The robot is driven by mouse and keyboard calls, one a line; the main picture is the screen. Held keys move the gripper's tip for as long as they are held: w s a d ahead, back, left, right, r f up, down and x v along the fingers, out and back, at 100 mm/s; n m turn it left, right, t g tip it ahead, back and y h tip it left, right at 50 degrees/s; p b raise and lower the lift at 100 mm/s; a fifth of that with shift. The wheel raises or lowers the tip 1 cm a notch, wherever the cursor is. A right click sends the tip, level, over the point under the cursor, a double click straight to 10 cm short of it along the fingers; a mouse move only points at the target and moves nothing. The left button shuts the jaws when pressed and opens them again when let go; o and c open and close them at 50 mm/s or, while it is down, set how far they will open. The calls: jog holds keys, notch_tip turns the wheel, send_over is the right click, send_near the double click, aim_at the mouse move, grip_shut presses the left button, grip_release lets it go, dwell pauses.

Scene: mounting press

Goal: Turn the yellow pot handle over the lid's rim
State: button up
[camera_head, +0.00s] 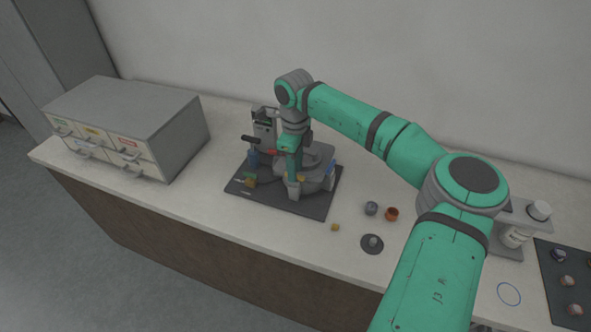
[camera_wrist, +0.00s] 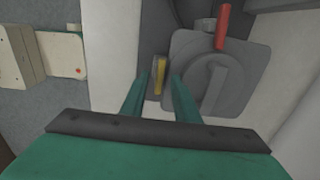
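The press (camera_head: 318,160) stands on a dark base plate (camera_head: 310,207) in the head view. In the wrist view its grey lid (camera_wrist: 188,50) has a round, ridged knob (camera_wrist: 212,82) and a red handle (camera_wrist: 222,27) at its far edge. The yellow pot handle (camera_wrist: 159,76) is a narrow upright bar left of the lid. My gripper (camera_wrist: 158,80) is open, its two teal fingers on either side of the yellow handle with small gaps showing. In the head view my gripper hangs over the press and hides part of it; contact cannot be told.
A grey drawer cabinet (camera_head: 155,125) stands at the left of the bench. Right of the press lie a grey round piece (camera_head: 371,208), an orange-brown cup (camera_head: 392,214), a small yellow cube (camera_head: 335,227) and a dark disc (camera_head: 372,244). The bench front between cabinet and press is clear.

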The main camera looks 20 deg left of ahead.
jog(key=shift+f, duration=0.35)
jog(key=shift+s+a+f, duration=0.1)
jog(key=shift+f, duration=0.05)
grip_shut()
